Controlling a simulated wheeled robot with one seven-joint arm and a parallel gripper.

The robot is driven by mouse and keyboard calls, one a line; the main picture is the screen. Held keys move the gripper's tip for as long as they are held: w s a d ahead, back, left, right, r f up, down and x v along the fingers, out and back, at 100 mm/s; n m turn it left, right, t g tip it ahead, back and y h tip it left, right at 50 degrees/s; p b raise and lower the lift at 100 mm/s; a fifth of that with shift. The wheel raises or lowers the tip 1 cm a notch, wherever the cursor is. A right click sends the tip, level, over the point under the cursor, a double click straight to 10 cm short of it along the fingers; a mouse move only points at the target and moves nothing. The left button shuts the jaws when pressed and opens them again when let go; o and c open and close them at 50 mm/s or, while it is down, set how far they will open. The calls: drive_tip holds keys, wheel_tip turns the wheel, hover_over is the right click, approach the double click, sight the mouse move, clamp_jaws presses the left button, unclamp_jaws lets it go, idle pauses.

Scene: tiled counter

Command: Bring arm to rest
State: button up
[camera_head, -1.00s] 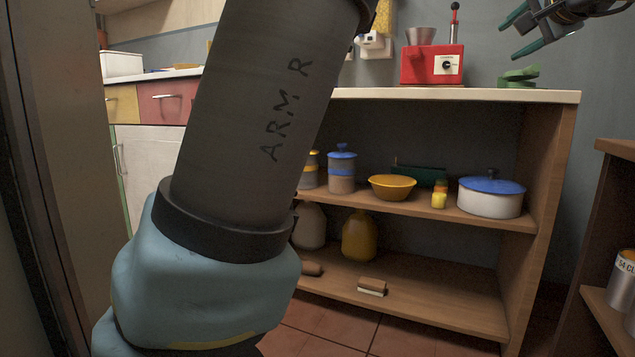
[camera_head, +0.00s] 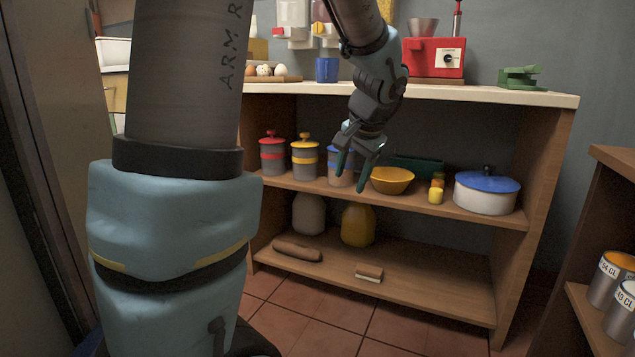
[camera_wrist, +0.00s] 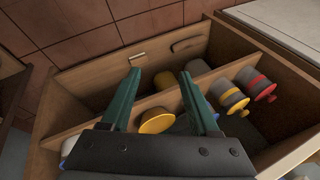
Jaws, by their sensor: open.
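My gripper (camera_head: 351,172) hangs pointing down in front of the open shelf unit, in the head view. Its two dark green fingers are apart with nothing between them. They overlap the blue-lidded jar (camera_head: 341,165) and the left side of the yellow bowl (camera_head: 393,180) in the picture. In the wrist view, my gripper (camera_wrist: 160,82) shows both fingers spread, with the yellow bowl (camera_wrist: 157,121) seen between them. My upper arm fills the left of the head view and hides part of the room.
The shelf unit's counter top (camera_head: 500,97) holds a red machine (camera_head: 433,58), a green object (camera_head: 521,78) and a blue mug (camera_head: 326,69). A white pot (camera_head: 486,192) stands on the middle shelf. Another shelf with cans (camera_head: 609,275) is at right. Tiled floor (camera_head: 330,338) lies open in front.

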drive_tip(key=s+a+f+n+g+h+p, duration=0.1)
drive_tip(key=s+a+f+n+g+p, duration=0.2)
drive_tip(key=s+a, duration=0.4)
drive_tip(key=s+a+f+n+g+h+p, duration=0.1)
drive_tip(key=s+a+f+n+p, duration=0.1)
drive_tip(key=s+a+f+n, duration=0.35)
wheel_tip(320, 180, up, 40)
drive_tip(key=s+a+m+p, duration=0.1)
drive_tip(key=p, duration=3.6)
drive_tip(key=shift+s+a, duration=0.2)
